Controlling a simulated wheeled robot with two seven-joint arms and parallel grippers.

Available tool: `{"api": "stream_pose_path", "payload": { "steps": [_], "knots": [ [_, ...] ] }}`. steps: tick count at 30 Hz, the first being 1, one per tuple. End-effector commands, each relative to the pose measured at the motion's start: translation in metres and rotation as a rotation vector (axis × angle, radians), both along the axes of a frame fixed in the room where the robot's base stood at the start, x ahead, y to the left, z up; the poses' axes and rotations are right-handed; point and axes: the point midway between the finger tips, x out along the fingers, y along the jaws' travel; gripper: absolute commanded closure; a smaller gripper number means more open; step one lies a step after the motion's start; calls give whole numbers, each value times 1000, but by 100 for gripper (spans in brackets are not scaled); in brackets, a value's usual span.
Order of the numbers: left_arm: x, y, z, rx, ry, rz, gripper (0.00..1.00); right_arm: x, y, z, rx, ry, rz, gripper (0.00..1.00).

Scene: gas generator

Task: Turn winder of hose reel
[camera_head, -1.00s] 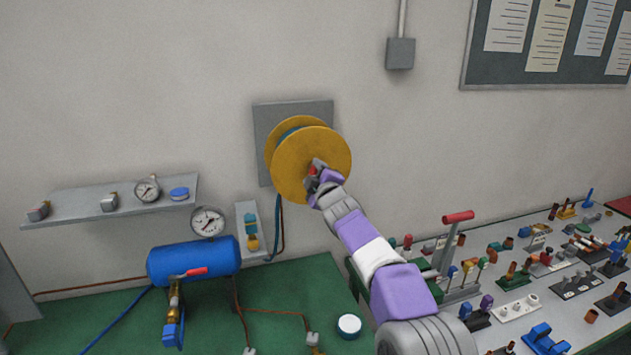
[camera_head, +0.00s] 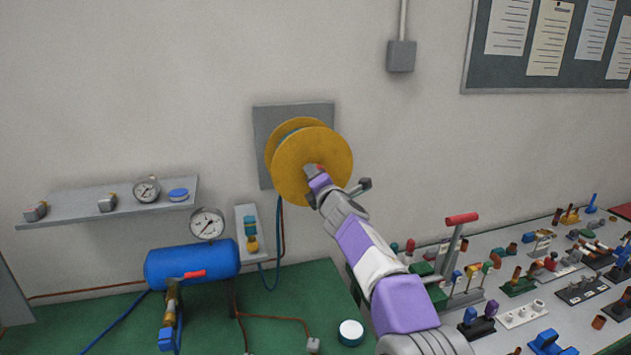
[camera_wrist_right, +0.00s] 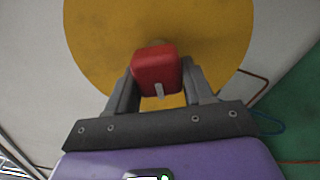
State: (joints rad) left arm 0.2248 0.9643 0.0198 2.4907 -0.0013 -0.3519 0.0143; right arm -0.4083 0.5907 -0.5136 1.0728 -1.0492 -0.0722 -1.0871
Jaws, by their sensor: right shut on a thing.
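The yellow hose reel (camera_head: 325,148) is mounted on a grey square plate (camera_head: 264,128) on the wall. Its red winder knob (camera_wrist_right: 157,68) shows in the right wrist view in front of the yellow disc. My right gripper (camera_wrist_right: 160,92) has its two fingers on either side of the knob and is shut on it. In the head view my right gripper (camera_head: 313,172) is at the lower middle of the disc, and mostly hides the knob. My left gripper is not in view.
A blue tank (camera_head: 193,263) with a gauge stands on the green table (camera_head: 290,285) below left. A grey shelf (camera_head: 75,212) is on the wall. A bench crowded with small fittings and a red-handled lever (camera_head: 461,219) lies right of my arm.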

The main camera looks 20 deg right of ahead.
Motion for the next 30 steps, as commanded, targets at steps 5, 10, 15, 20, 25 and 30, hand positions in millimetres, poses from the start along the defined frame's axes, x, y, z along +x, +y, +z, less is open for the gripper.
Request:
{"api": "stream_pose_path", "payload": {
  "steps": [5, 10, 15, 20, 25, 30],
  "knots": [
    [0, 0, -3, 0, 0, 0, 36, 0, -1, -2, -167, -7, 0, 79],
    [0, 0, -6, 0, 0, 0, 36, 0, -2, -3, -329, -13, 0, 79],
    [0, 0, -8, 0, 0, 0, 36, 0, -3, -4, -489, -18, 1, 79],
    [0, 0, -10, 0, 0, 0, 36, 0, -5, -5, -632, -23, 0, 79],
    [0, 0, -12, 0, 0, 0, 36, 0, -6, -5, -759, -28, 0, 79],
    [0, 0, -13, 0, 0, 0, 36, 0, -7, -5, -856, -31, 0, 79]
  ]
}}
